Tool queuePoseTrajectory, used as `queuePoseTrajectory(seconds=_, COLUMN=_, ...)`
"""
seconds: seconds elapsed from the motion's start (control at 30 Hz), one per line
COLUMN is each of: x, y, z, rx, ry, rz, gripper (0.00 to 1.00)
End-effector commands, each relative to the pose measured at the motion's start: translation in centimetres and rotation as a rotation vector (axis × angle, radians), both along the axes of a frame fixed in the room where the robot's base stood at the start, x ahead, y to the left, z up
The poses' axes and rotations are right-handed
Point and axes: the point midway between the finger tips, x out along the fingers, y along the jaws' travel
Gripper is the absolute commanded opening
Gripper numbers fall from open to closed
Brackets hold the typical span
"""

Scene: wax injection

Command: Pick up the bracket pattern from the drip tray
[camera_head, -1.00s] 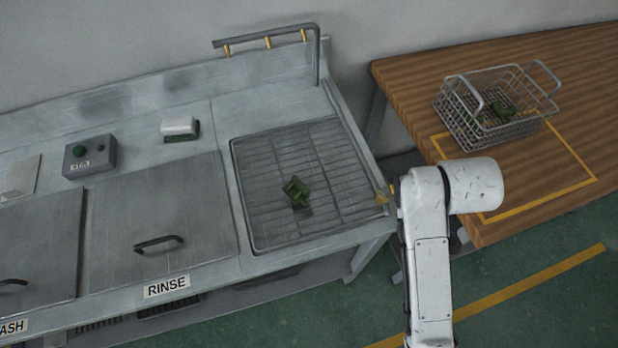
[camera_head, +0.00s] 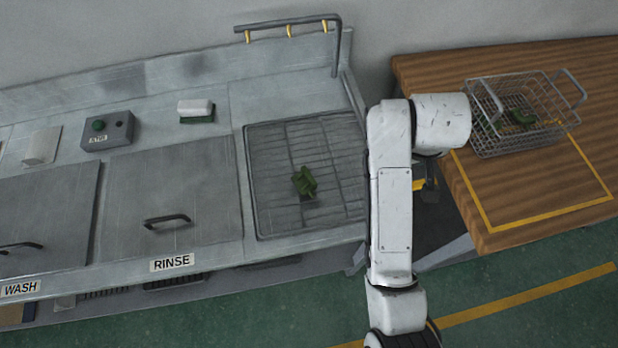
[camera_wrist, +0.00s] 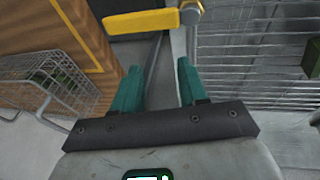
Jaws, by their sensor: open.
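The bracket pattern (camera_head: 304,182) is a small dark green piece lying on the wire grid of the drip tray (camera_head: 262,215), near its middle. In the wrist view, part of a green piece (camera_wrist: 312,57) shows at the right edge, over the tray's grid (camera_wrist: 235,45). My gripper (camera_wrist: 158,82) is open, with two teal fingers apart and nothing between them. It is over the gap between the tray's side and the wooden table, well to the side of the pattern. In the head view my arm hides most of the gripper.
A wire basket (camera_head: 478,140) with a green piece inside stands on the wooden table (camera_head: 520,225), right of the tray. A yellow lever (camera_wrist: 140,22) lies ahead of my fingers. A bent rail (camera_head: 338,50) with yellow hooks rises behind the tray. RINSE lid (camera_head: 190,190) is left.

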Motion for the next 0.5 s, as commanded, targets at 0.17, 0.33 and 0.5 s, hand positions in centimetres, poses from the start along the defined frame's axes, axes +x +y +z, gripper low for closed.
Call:
queuePoseTrajectory(seconds=0.17, x=2.1, y=8.1, z=2.1, rx=0.027, ry=0.091, rz=0.108, gripper=0.43)
queuePoseTrajectory(seconds=0.33, x=1.6, y=16.3, z=3.9, rx=0.062, ry=0.206, rz=0.231, gripper=0.43)
queuePoseTrajectory(seconds=0.5, x=0.5, y=20.9, z=4.9, rx=0.081, ry=0.276, rz=0.309, gripper=0.43)
